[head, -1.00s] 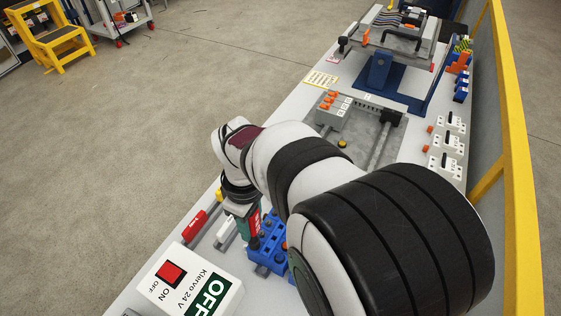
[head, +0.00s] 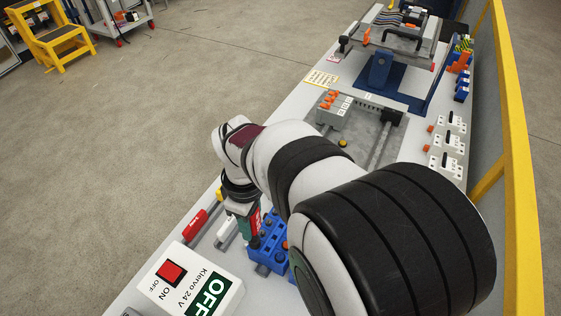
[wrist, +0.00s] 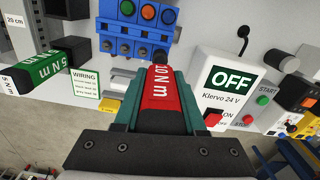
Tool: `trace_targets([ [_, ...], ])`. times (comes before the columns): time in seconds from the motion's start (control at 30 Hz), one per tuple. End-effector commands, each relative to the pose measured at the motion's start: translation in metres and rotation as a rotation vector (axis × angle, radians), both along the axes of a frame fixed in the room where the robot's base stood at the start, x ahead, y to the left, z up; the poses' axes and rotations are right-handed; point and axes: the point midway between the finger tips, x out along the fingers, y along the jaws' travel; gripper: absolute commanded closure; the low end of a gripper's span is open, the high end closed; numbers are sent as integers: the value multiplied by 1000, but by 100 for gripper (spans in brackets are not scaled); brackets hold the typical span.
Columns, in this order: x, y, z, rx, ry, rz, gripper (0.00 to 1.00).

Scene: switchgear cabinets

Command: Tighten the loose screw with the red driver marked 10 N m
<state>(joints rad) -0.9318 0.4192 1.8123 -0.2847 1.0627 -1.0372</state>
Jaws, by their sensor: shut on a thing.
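The red driver marked 10 N m (wrist: 158,97) is held in my gripper (wrist: 156,118), which is shut on it. In the wrist view its dark tip points up at the lower right of a blue terminal block (wrist: 119,28). The tip overlaps the rightmost lower screw position; whether it touches cannot be told. The block has green, orange and blue round parts above and dark screw positions below. Which screw is loose does not show. In the head view my gripper (head: 243,210) holds the driver (head: 254,222) beside the blue block (head: 269,240), partly hidden by my arm.
The Klervo 24 V box (wrist: 226,90) reads OFF and stands close right of the driver. A yellow rail (head: 513,150) runs along the bench's right side.

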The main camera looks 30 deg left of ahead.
Motion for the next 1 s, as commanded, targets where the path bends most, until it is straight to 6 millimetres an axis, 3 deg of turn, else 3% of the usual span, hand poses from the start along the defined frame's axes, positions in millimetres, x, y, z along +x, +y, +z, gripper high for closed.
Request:
trace_targets([
  [0.2, 0, 0, 0, 1, 0, -18, 100],
  [0.37, 0, 0, 0, 0, 0, -206, 100],
  [0.57, 0, 0, 0, 0, 0, -216, 100],
  [0.73, 0, 0, 0, 0, 0, -406, 100],
  [0.93, 0, 0, 0, 0, 0, -414, 100],
  [1.0, 0, 0, 0, 0, 0, -340, 100],
])
